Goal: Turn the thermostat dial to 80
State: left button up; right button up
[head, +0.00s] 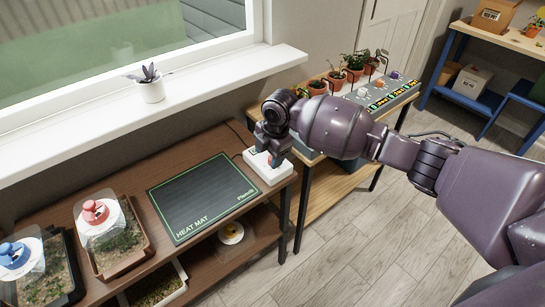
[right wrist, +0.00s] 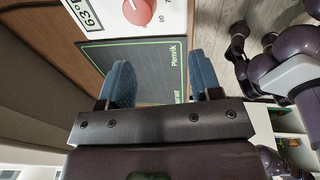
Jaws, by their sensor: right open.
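The thermostat (head: 267,168) is a white box at the right end of the brown shelf top, beside the heat mat. In the right wrist view the thermostat (right wrist: 112,22) is cut off by the top edge. Its round salmon-pink dial (right wrist: 138,9) shows there, with a display that seems to read 63; the dial's exact setting is not clear. My right gripper (head: 273,147) is above the thermostat in the head view and hides part of it. In the right wrist view my right gripper (right wrist: 160,78) has its blue fingers apart with nothing between them. My left gripper is out of view.
The black heat mat (head: 203,196) lies left of the thermostat. Potted plants (head: 337,79) line the planter behind my right arm. A windowsill (head: 200,90) runs behind.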

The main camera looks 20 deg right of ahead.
jog(key=w+d+r+n+g+h, duration=0.1)
jog(key=w+d+r+n, duration=0.15)
jog(key=r, duration=0.25)
jog(key=shift+m, duration=0.35)
jog(key=f, duration=0.3)
jog(key=f+b, duration=0.1)
jog(key=f, duration=0.1)
jog(key=f+b, duration=0.1)
jog(key=f, duration=0.2)
jog(key=shift+w+f, duration=0.35)
jog(key=shift+w, duration=0.05)
jog(key=shift+w+a+f+b, duration=0.1)
jog(key=shift+f+b, duration=0.2)
jog(key=shift+f, duration=0.45)
jog(key=shift+c, duration=0.4)
jog(key=c, duration=0.9)
jog(key=shift+o, duration=0.2)
jog(key=shift+r, duration=0.1)
